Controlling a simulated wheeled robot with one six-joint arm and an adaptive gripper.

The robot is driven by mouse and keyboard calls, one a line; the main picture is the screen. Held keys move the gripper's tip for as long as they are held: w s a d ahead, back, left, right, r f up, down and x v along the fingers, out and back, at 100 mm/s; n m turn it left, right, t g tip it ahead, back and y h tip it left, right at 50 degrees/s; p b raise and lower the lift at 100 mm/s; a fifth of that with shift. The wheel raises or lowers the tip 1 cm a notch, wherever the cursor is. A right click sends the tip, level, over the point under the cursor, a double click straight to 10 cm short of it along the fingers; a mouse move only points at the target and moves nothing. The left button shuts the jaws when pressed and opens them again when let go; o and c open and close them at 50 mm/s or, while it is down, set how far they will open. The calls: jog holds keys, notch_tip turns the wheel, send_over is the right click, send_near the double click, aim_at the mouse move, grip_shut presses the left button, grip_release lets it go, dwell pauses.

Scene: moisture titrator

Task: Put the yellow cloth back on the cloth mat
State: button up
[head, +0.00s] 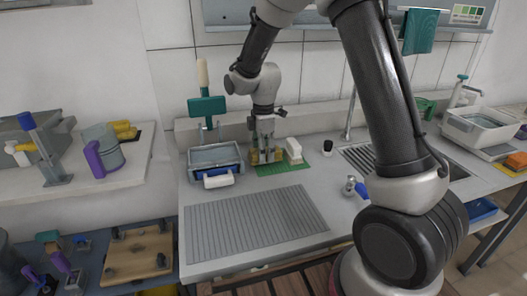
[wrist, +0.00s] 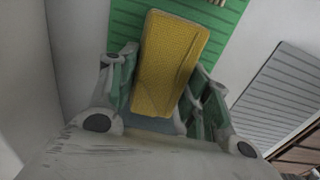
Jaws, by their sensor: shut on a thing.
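The yellow cloth (wrist: 170,62) is a thick folded block between the fingers of my gripper (head: 264,158). It also shows as a small yellow patch between the fingers in the head view (head: 255,157). My gripper is shut on it and points down. Under and behind it lies a ribbed green mat (head: 283,168), which I take for the cloth mat; it also shows in the wrist view (wrist: 228,22). The cloth overlaps the mat in both views. I cannot tell whether the cloth touches the mat.
A white block (head: 293,149) stands at the mat's back right. A grey tray (head: 213,156) with a blue-and-white item at its front is just left of the mat. A dark bottle (head: 327,147) stands to the right. The ribbed grey drainboard (head: 255,220) in front is clear.

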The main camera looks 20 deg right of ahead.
jog(key=shift+f, duration=0.65)
dwell(0.8)
jog(key=o, duration=1.1)
jog(key=shift+r, duration=0.1)
jog(key=shift+r, duration=3.95)
notch_tip(320, 180, up, 12)
